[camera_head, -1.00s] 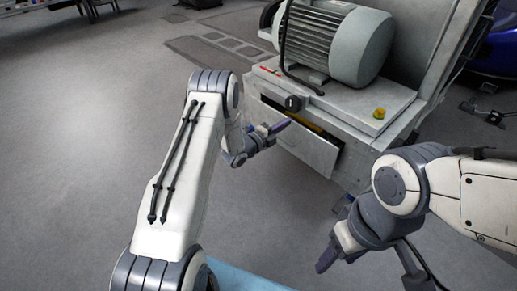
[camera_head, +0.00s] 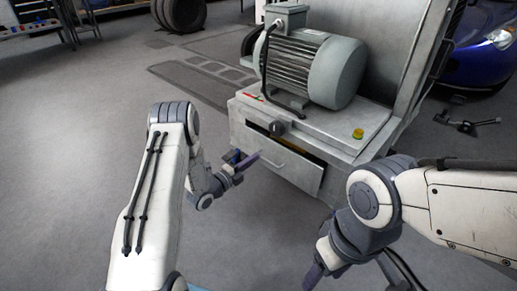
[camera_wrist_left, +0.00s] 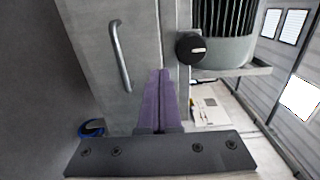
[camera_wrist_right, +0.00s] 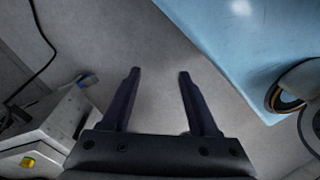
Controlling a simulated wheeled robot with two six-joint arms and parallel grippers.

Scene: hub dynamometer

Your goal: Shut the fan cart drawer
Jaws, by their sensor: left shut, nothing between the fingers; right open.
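The grey fan cart (camera_head: 345,143) stands ahead with its drawer (camera_head: 285,168) part-way out; a dark gap with something yellow shows above the drawer front. The drawer front (camera_wrist_left: 120,95) and its bar handle (camera_wrist_left: 120,55) fill the left of the left wrist view. My left gripper (camera_head: 254,159) is shut and empty, its purple fingers (camera_wrist_left: 161,75) pointing at the drawer front beside the handle; I cannot tell whether they touch it. My right gripper (camera_head: 311,277) is open and empty, low in front of the cart, its fingers (camera_wrist_right: 158,75) over bare floor.
A motor (camera_head: 313,65) sits on the cart, with a black knob (camera_head: 277,128) and a yellow button (camera_head: 358,133) near its front edge. A blue car (camera_head: 487,45) and a dark stand (camera_head: 466,124) are at the right. Floor to the left is clear.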

